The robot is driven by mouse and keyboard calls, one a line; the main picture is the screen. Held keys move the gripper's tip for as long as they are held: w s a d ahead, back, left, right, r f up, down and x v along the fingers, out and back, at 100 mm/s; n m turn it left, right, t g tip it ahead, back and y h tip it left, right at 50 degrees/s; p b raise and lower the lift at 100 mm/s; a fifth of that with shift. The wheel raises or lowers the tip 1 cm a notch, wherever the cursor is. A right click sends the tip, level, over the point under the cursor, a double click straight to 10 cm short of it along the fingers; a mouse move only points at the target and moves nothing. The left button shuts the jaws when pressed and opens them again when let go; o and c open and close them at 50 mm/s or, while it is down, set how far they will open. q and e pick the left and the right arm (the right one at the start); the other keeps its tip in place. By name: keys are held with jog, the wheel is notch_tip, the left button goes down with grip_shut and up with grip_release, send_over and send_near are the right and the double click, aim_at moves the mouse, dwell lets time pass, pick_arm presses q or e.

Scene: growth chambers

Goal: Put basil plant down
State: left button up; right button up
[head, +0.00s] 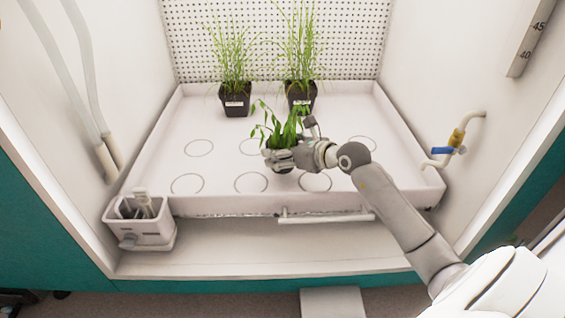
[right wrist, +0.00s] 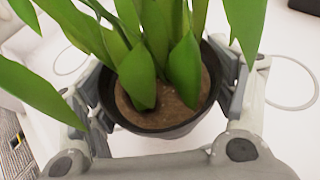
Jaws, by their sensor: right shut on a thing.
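The basil plant (head: 277,131) is a leafy green plant in a dark pot, over the middle of the white tray (head: 160,140) in the head view. My right gripper (head: 283,158) is shut on its pot. In the right wrist view the dark pot (right wrist: 170,128) with brown soil sits upright between the two fingers (right wrist: 165,95). Leaves hide part of the pot's far rim. I cannot tell whether the pot's base touches the tray. My left gripper is not in view.
Two grassy plants in black pots (head: 235,100) (head: 301,95) stand at the tray's back. Printed circles (head: 187,183) mark the tray, several of them empty. A white caddy (head: 140,222) stands at the front left. A blue-handled valve (head: 447,150) is on the right wall.

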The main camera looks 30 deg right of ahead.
jog(key=shift+w+d+f, duration=0.15)
jog(key=shift+d+f, duration=0.05)
jog(key=shift+f, duration=0.15)
notch_tip(320, 180, down, 3)
jog(key=b, duration=0.3)
jog(key=shift+r+b, duration=0.1)
jog(key=shift+b, duration=0.2)
jog(key=shift+r, duration=0.1)
jog(key=o, duration=1.2)
jog(key=shift+c, duration=0.2)
